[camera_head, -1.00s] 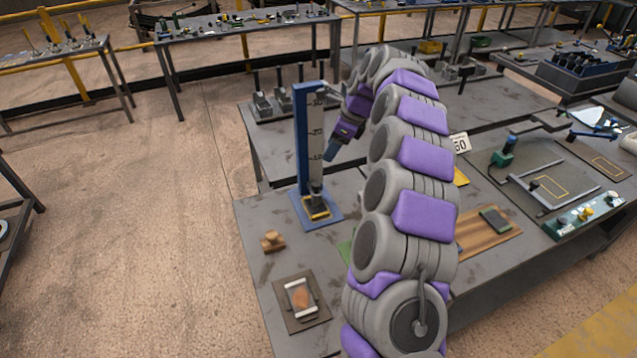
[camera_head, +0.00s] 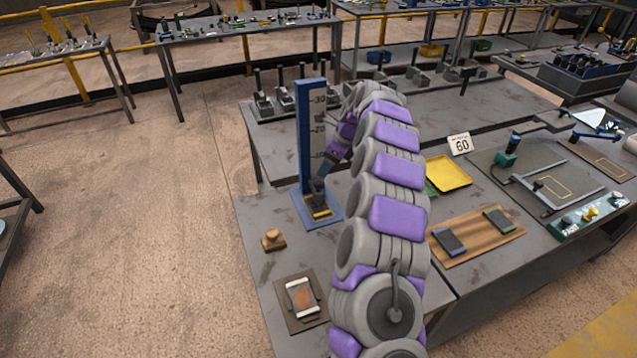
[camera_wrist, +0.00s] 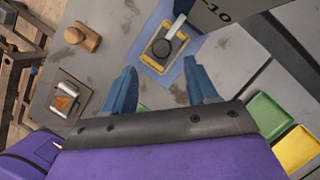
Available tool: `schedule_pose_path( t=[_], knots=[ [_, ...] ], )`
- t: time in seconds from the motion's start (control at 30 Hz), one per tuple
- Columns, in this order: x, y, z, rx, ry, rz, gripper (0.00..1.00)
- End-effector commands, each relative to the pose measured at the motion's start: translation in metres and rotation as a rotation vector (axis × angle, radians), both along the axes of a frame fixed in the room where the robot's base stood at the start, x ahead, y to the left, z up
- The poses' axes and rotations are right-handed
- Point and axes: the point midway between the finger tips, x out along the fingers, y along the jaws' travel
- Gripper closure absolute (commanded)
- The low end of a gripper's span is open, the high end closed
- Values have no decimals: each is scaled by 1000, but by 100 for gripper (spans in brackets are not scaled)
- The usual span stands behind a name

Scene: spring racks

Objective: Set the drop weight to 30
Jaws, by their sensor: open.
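The drop weight stand has a blue post (camera_head: 303,140) with a pale scale marked 10, 20 and 30, on a blue base (camera_head: 332,213) with a yellow-edged pad. The dark weight (camera_head: 318,188) sits low by the scale, below the 10 mark. In the wrist view the weight (camera_wrist: 162,47) shows with a grey upright piece above the yellow pad (camera_wrist: 160,62). My gripper (camera_wrist: 160,85) is open and empty, its two blue fingers apart, pointing toward the stand base. In the head view my gripper (camera_head: 324,167) is just right of the post, close to the weight and partly hidden.
A wooden knob block (camera_head: 273,240) and a plate with a clamp-like piece (camera_head: 300,298) lie in front of the stand. A yellow tray (camera_head: 448,173), a 60 sign (camera_head: 461,143) and a wooden board (camera_head: 477,235) are to the right. Lever devices (camera_head: 284,97) stand behind.

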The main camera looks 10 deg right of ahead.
Motion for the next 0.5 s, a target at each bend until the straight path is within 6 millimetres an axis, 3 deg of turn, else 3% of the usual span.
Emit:
schedule_pose_path(
  t=[0.3,0.5],
  knots=[
    [12,20,-60,-1,2,2,42],
    [17,26,-75,-1,0,2,42]
  ],
)
